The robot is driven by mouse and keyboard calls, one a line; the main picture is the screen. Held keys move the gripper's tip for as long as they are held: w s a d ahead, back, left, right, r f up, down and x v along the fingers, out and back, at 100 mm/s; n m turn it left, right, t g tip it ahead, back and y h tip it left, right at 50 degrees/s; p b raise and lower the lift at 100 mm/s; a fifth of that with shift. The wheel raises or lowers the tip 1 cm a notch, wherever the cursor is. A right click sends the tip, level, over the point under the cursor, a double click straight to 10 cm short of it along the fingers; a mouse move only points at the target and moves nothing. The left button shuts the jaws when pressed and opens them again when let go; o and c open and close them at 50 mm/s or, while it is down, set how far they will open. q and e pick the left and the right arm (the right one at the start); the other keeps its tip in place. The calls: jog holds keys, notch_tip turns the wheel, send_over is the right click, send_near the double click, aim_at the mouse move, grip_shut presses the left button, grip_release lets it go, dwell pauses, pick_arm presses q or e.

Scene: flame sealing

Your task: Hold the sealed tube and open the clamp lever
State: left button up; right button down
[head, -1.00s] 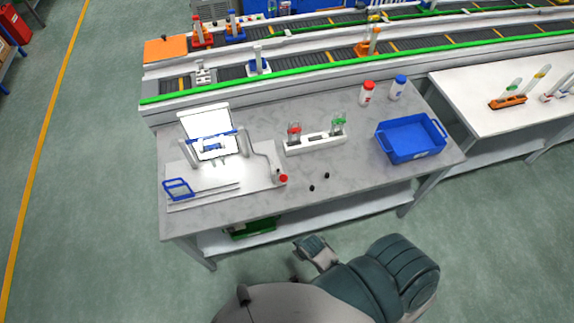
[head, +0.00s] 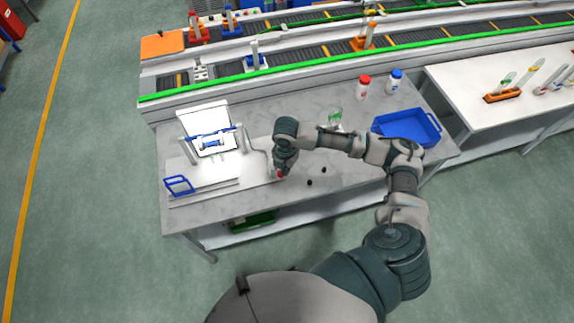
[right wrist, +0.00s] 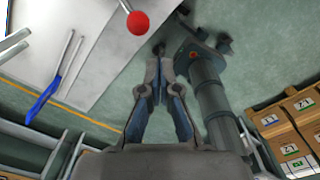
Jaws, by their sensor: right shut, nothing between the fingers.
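A lever with a red ball knob (head: 281,174) stands at the right edge of the white sealing stand (head: 205,187); the red knob (right wrist: 138,22) also shows near the top of the right wrist view. A clear tube with blue parts (head: 213,142) appears to lie across the stand, before a bright white panel; whether it is sealed is too small to tell. My right gripper (head: 283,166) is just above the red knob in the head view. In the right wrist view, my right gripper (right wrist: 160,58) is shut and empty, apart from the knob. My left gripper is out of view.
A green-capped tube (head: 335,116) shows behind my right arm, which hides most of its rack. A blue bin (head: 408,127) stands at the right, with red-capped (head: 363,88) and blue-capped bottles (head: 394,82) behind it. Two small black pieces lie near the table's front.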

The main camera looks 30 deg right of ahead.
notch_tip(320, 180, down, 10)
jog(key=b, duration=0.3)
jog(key=shift+w+d, duration=0.15)
jog(key=shift+d, duration=0.1)
jog(key=shift+r, duration=0.1)
dwell(0.3)
